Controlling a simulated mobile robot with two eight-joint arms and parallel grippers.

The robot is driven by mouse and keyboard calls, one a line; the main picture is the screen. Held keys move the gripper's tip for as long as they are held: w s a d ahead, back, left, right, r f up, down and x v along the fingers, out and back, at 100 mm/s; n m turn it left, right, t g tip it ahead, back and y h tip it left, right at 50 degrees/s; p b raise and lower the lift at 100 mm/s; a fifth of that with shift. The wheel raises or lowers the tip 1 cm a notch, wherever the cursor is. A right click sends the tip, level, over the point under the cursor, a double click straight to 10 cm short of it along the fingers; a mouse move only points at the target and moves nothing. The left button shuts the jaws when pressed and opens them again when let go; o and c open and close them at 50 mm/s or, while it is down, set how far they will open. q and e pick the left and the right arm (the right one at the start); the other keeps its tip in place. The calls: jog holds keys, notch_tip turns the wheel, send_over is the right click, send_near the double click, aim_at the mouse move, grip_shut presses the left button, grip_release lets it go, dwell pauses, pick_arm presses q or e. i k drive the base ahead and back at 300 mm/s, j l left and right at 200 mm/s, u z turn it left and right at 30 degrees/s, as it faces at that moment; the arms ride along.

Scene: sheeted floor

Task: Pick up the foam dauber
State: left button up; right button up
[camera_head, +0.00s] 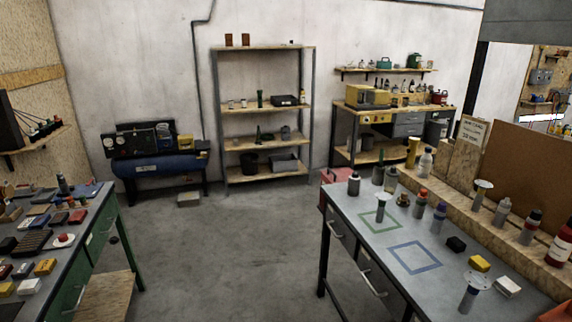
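I cannot tell for certain which object is the foam dauber. On the right workbench (385,268), a tool with a pale round disc on a grey handle (468,296) stands near the front right. On the left bench (75,262), a red-knobbed piece with a white round base (64,239) sits near the edge. Neither of my grippers is in view.
The right bench also holds several bottles (425,163), a black block (456,244), a yellow block (479,263), a white block (507,286), and green (380,221) and blue (414,257) square outlines. Open floor (220,250) lies between the benches. Shelves (262,110) stand behind.

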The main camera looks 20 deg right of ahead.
aim_at(403, 199)
jog(key=i+z, duration=0.25)
jog(key=i, duration=0.55)
jog(key=i+j+z, duration=0.25)
jog(key=i, duration=0.55)
